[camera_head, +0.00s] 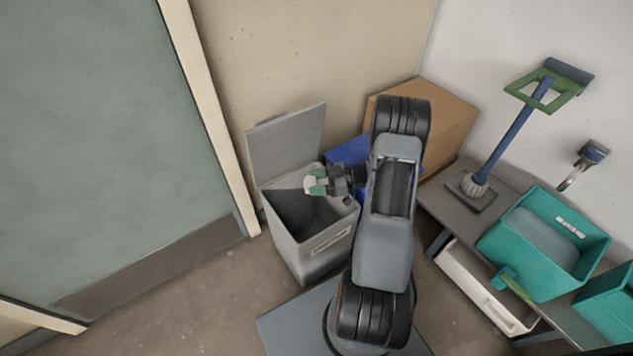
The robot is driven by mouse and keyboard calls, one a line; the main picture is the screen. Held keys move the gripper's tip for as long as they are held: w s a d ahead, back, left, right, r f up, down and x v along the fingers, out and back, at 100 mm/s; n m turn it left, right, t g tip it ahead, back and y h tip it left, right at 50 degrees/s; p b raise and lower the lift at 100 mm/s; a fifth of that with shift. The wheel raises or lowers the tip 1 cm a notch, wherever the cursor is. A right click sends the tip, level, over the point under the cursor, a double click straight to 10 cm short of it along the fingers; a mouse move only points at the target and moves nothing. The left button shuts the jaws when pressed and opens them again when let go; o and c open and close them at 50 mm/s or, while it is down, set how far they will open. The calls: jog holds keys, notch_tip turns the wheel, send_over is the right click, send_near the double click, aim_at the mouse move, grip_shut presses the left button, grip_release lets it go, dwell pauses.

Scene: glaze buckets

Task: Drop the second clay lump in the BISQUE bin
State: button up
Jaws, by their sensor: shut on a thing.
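A grey bin (310,258) stands on the floor left of my arm, its lid (286,142) raised against the wall side. A pale label (331,238) is on its front; I cannot read it. My gripper (314,182), with green fingertips, is shut on a small pale clay lump (309,185). The gripper is over the bin's opening near the back right rim, and the lump appears above the dark inside. The bin's bottom and any contents are hidden in shadow.
A blue container (347,152) and a cardboard box (452,112) stand behind my arm. At right, a bench (440,205) holds a teal bucket (548,275), a second teal bucket (612,305) and a blue-handled tool (510,135). A door (90,130) is at left, with clear floor before it.

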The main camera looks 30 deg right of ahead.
notch_tip(320, 180, down, 3)
jog(key=shift+f+b, duration=0.2)
jog(key=shift+b, duration=1.05)
jog(key=o, duration=1)
jog(key=shift+o, duration=0.2)
